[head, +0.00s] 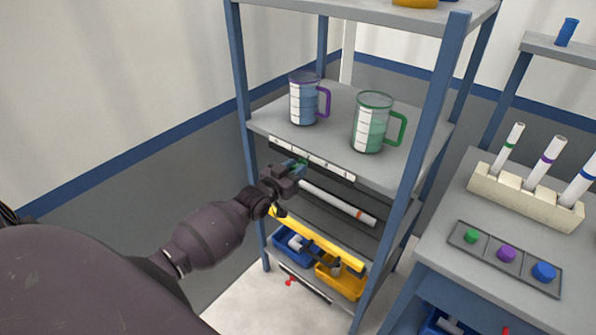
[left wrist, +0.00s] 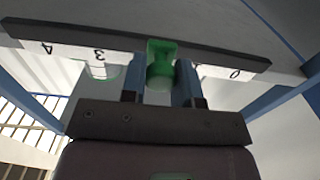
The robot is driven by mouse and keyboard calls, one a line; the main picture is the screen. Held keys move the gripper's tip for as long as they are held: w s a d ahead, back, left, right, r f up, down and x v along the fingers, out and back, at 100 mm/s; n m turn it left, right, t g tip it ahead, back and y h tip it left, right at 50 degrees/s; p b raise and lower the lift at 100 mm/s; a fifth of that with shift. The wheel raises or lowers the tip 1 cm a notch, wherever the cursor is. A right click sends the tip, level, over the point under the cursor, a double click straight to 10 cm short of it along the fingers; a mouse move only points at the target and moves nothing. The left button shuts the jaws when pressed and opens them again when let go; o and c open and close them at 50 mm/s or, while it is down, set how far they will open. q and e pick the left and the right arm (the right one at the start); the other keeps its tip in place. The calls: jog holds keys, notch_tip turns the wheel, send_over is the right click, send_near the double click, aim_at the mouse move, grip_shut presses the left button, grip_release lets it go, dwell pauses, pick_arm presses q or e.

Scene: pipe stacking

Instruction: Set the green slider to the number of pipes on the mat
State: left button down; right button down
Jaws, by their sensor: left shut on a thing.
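My left gripper (head: 287,170) is at the front edge of the shelf and is shut on the green slider (head: 300,164). In the left wrist view the green slider (left wrist: 161,64) sits between the two blue fingers of the left gripper (left wrist: 161,82). The white number scale (left wrist: 205,69) appears upside down there. The numbers 4, 3 and 0 show; the slider stands between 3 and 0, and the fingers hide the marks near it. A white pipe (head: 335,202) with an orange band lies below the scale. I cannot clearly make out the mat. My right gripper is not in view.
A purple-handled jug (head: 303,100) and a green-handled jug (head: 371,125) stand on the shelf above the scale. A yellow bar (head: 315,240) and blue and yellow bins are lower down. A table at right holds a tube rack (head: 520,197) and a button panel (head: 487,250).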

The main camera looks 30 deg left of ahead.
aim_at(290, 156)
pick_arm(q)
jog(key=a+b, duration=0.1)
jog(key=a, duration=0.4)
jog(key=shift+w, duration=0.15)
jog(key=c, duration=0.9)
grip_release()
jog(key=shift+o, duration=0.2)
jog(key=s, duration=1)
jog(key=shift+s+a, duration=0.4)
jog(key=shift+a, duration=0.05)
